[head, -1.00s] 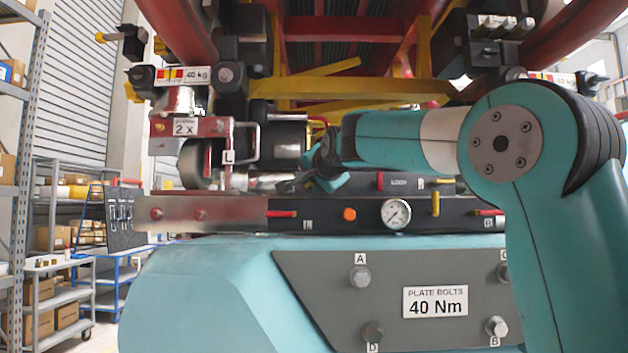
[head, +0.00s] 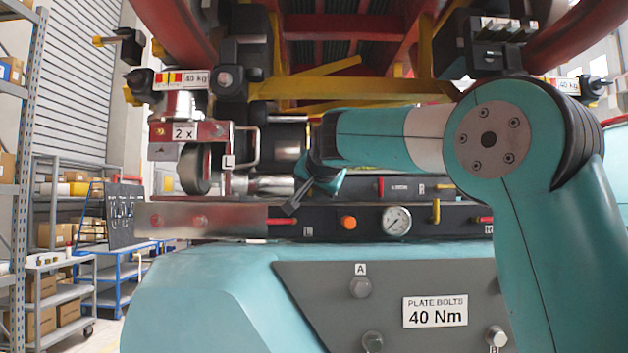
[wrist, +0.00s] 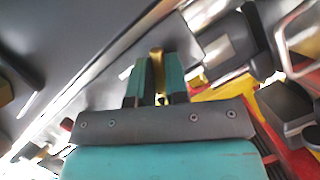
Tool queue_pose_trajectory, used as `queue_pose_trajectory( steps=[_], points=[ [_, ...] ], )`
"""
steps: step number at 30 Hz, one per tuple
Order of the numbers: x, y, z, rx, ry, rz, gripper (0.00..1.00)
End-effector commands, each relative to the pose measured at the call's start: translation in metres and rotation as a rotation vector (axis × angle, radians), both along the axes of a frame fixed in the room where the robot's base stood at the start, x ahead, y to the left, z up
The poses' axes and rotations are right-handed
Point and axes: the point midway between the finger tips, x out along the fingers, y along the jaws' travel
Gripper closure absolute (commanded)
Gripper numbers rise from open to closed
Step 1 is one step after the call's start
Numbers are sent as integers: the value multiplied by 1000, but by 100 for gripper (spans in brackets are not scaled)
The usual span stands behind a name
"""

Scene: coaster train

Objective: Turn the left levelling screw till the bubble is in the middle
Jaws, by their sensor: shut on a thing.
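My gripper (head: 291,208) is in front of the machine, left of the middle of the head view, with its dark tip pointing down and left. In the wrist view my gripper (wrist: 156,82) is shut on a narrow brass-coloured piece (wrist: 157,68) that stands between its two fingers. I cannot tell for certain whether this piece is the left levelling screw. In the head view whatever the fingers hold is too small to make out. I cannot make out a level or its bubble in either view.
A dark panel carries a gauge (head: 397,220), an orange button (head: 348,222) and red and yellow handles. A wheel (head: 194,168) and a bracket marked L are close left of my gripper. Red and yellow framework hangs above. A shelf (head: 22,120) stands far left.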

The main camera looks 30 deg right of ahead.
Motion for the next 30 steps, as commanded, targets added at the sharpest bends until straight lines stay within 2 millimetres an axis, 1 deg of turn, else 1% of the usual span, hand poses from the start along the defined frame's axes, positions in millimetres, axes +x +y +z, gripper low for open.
queue_pose_trajectory(
  steps=[1,18,30],
  points=[
    [1,1,3,-34,26,2,100],
    [2,3,5,-484,329,2,100],
    [2,3,2,-732,495,2,100]
  ],
)
